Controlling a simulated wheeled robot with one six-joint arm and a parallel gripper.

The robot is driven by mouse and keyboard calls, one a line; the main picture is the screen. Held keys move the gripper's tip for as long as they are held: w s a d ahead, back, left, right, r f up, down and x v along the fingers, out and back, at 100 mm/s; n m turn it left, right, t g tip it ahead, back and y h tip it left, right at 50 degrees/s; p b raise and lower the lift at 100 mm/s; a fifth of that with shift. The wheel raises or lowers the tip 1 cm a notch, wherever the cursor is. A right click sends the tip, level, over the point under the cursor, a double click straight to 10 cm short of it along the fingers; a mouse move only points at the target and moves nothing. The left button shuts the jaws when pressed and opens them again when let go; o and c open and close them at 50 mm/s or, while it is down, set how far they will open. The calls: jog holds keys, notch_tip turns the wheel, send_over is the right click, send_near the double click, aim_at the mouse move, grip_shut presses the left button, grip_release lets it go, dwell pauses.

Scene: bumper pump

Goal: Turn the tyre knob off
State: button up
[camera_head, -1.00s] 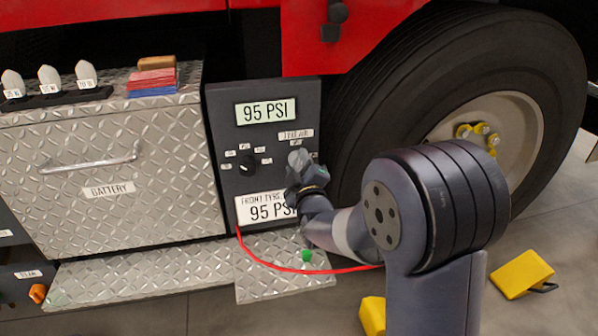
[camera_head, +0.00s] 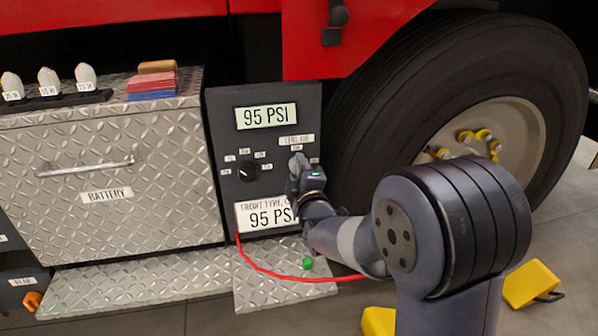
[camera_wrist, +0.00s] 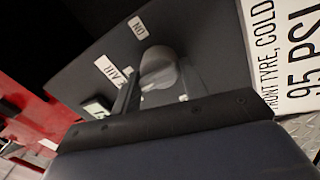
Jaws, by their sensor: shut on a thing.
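The tyre knob (camera_wrist: 158,66) is a grey round knob on the dark panel (camera_head: 222,122), below the "TYRE AIR" label (camera_head: 296,140). My gripper (camera_head: 297,168) is at this knob, and its fingers cover most of it in the head view. In the wrist view my gripper (camera_wrist: 158,92) has one finger on each side of the knob and is shut on it. An "ON" label (camera_wrist: 138,27) shows beside the knob. The panel's display (camera_head: 266,115) reads 95 PSI.
A black selector knob (camera_head: 248,171) with several small labels sits left of my gripper. A white 95 PSI plate (camera_head: 258,216) is below. The large tyre (camera_head: 395,110) stands close on the right. A red hose (camera_head: 275,273) crosses the metal step (camera_head: 262,288) below.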

jog(key=shift+a+f, duration=0.1)
jog(key=shift+f, duration=0.15)
jog(key=o, duration=0.7)
jog(key=shift+o, duration=1)
jog(key=shift+r, duration=0.1)
jog(key=p+v, duration=0.2)
jog(key=v, duration=0.8)
jog(key=shift+s, duration=0.4)
jog(key=shift+w, duration=0.1)
jog(key=b+x, duration=0.2)
jog(key=x, duration=0.8)
jog(key=shift+w, duration=0.35)
